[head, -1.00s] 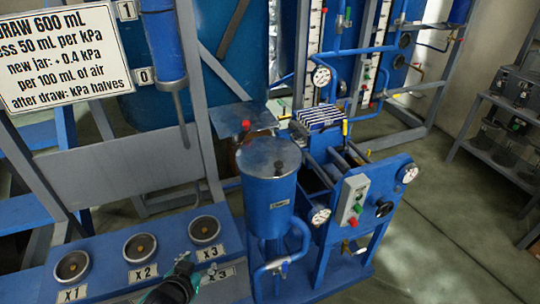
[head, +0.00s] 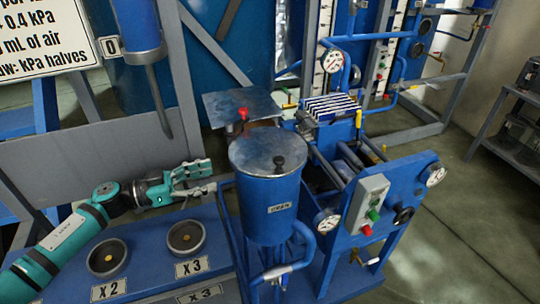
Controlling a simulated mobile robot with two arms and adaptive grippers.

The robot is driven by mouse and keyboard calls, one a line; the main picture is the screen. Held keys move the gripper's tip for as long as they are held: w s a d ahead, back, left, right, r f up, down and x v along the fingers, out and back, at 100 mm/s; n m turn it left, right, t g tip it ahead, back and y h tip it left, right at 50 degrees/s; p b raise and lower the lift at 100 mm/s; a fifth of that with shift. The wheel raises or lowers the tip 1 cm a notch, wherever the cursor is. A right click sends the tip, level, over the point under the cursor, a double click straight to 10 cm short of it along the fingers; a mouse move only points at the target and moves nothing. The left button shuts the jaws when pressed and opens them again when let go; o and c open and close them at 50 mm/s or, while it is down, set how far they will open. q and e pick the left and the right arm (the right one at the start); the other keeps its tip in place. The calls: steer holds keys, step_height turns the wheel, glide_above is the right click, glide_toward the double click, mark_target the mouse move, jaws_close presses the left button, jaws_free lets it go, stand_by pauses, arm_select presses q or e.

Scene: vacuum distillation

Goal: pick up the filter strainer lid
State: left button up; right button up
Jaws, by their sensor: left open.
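The filter strainer lid (head: 268,153) is a round grey metal disc with a small black knob (head: 279,161). It lies on top of the blue cylindrical strainer (head: 270,210), near the middle of the head view. My left gripper (head: 208,179) is open and empty, just left of the strainer and at about the height of its upper part in the picture. Its fingers point right, toward the lid, and appear apart from it. My right gripper is not in view.
A grey plate with a red knob (head: 243,113) sits behind the strainer. A filter press with a control box (head: 366,204) and gauges (head: 326,222) stands to the right. Blue pipes run beside the strainer. Round sockets (head: 186,237) marked X2 and X3 lie below my left arm. Open floor is at right.

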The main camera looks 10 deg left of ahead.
mark_target(272, 169)
arm_select(q)
steer(key=p+x, duration=0.2)
steer(key=x, duration=0.8)
steer(key=shift+w+d+r, duration=0.1)
steer(key=shift+d+r, duration=0.1)
steer(key=shift+d, duration=0.2)
steer(key=shift+w+d, duration=0.25)
steer(key=shift+d, duration=0.1)
steer(key=x, duration=0.5)
steer(key=shift+w+d+p, duration=0.15)
steer(key=shift+d+p, duration=0.05)
steer(key=shift+p, duration=0.15)
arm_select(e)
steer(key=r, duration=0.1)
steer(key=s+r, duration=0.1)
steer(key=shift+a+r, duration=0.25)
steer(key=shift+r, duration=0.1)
arm_select(q)
jaws_close()
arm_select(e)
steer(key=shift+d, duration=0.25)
